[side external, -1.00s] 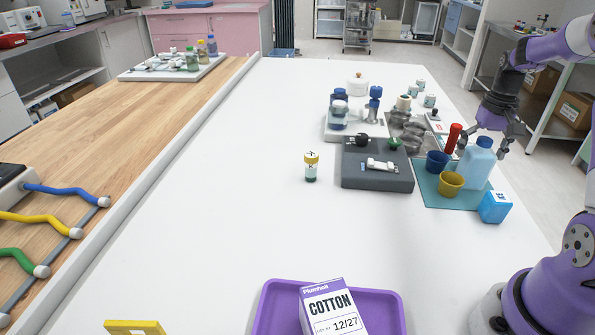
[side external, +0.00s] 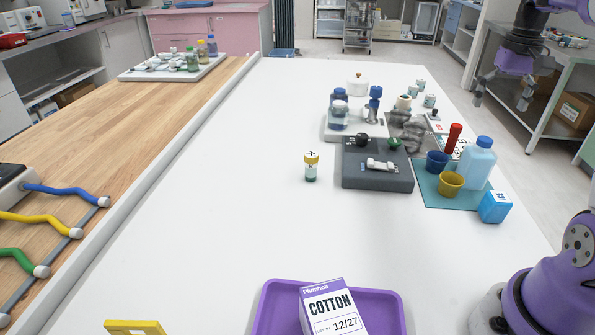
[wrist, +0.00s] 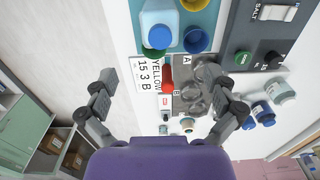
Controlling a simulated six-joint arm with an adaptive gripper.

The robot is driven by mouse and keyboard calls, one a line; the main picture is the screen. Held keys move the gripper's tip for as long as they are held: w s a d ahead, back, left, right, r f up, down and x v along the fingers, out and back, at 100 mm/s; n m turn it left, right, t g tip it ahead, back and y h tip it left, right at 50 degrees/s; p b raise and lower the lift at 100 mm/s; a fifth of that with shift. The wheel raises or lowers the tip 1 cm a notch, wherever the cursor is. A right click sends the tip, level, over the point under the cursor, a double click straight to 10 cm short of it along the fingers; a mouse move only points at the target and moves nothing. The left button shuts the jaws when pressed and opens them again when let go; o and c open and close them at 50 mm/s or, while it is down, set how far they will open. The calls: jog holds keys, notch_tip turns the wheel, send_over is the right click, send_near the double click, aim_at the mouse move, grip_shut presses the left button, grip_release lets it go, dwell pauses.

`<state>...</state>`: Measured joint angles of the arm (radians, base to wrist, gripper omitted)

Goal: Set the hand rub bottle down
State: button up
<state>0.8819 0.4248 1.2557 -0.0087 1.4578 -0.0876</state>
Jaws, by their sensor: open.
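A pale blue bottle with a blue cap (side external: 478,163) stands upright on a teal mat (side external: 431,193) at the right of the white table. It fits the hand rub bottle best, though I can read no label on it. In the wrist view the bottle (wrist: 160,22) shows from above near the top edge. My gripper (side external: 501,98) is open and empty, above and behind the bottle and apart from it. In the wrist view its fingers (wrist: 167,85) are spread wide with nothing held between them.
A blue cup (side external: 437,162), a yellow cup (side external: 451,184) and a blue box (side external: 495,207) crowd the bottle. A red-topped item (side external: 453,138) stands behind. A dark grey block (side external: 377,175) lies to the left.

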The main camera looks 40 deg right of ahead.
jog(key=w+a+r+n+t, duration=0.1)
jog(key=a+n, duration=0.1)
jog(key=a, duration=0.6)
jog(key=w+a+r+n+t+h, duration=0.1)
jog(key=a+r+n, duration=0.1)
jog(key=a, duration=0.7)
jog(key=shift+r+n+t, duration=0.2)
jog(key=shift+n+t, duration=0.2)
jog(key=s+a+f+n+t, duration=0.1)
jog(key=a, duration=0.2)
jog(key=s+a+f+n, duration=0.1)
jog(key=s+a, duration=0.1)
jog(key=a, duration=0.2)
jog(key=s+a+f+n+t, duration=0.1)
jog(key=a+n, duration=0.1)
jog(key=a, duration=0.1)
jog(key=shift+s+a+f+t+y, duration=0.3)
jog(key=shift+s+a+f+y, duration=0.1)
jog(key=shift+c, duration=0.7)
jog(key=shift+s+a+f, duration=0.2)
jog(key=shift+a+f, duration=0.05)
jog(key=shift+a, duration=0.1)
jog(key=shift+c, duration=1.4)
